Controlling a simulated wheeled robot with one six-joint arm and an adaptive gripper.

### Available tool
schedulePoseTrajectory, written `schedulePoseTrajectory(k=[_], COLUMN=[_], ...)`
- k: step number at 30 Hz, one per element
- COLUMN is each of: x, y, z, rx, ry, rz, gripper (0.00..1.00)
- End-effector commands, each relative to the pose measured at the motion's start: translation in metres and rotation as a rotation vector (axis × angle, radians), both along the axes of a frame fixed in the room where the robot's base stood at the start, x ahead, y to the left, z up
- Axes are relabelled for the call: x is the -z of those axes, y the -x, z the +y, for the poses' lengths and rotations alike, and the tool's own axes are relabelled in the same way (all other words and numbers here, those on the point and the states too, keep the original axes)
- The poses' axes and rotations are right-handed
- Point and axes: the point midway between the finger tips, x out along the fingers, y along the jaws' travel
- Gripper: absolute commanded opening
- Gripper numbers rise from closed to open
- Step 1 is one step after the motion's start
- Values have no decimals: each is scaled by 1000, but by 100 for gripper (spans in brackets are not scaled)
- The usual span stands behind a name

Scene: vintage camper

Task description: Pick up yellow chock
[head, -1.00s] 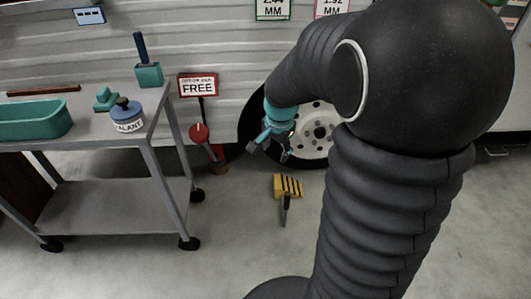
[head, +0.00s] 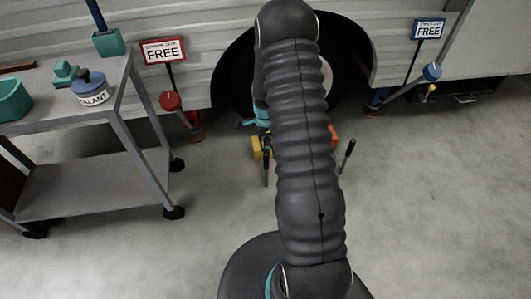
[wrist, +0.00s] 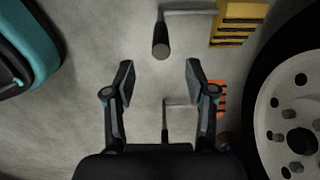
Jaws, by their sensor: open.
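The yellow chock (head: 257,148) with dark stripes is on the floor by the wheel, partly hidden by my arm in the head view. In the wrist view the yellow chock (wrist: 240,22) is at the top right, cut off by the edge. Its grey handle runs left from it and ends in a dark grip (wrist: 161,45). My gripper (wrist: 158,80) is open and empty, with the grip beyond the gap between its fingertips; no contact shows. In the head view the gripper is mostly hidden behind my arm.
An orange chock (wrist: 221,98) with its own handle (wrist: 165,122) lies close by, partly behind the right finger. The wheel (wrist: 297,130) stands at the right. A grey cart (head: 100,195) is left, beside a red jack (head: 170,101); a blue jack (head: 432,72) is right. The front floor is clear.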

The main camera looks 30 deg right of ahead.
Motion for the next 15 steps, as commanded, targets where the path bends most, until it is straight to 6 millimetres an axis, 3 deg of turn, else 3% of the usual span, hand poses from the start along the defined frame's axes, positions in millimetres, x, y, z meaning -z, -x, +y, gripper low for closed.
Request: schedulePoseTrajectory(k=[6, 15], x=[42, 69], y=[2, 0], z=[0, 0], rx=[-1, -2], ry=[-1, 0], rz=[5, 0], gripper=[56, 56])
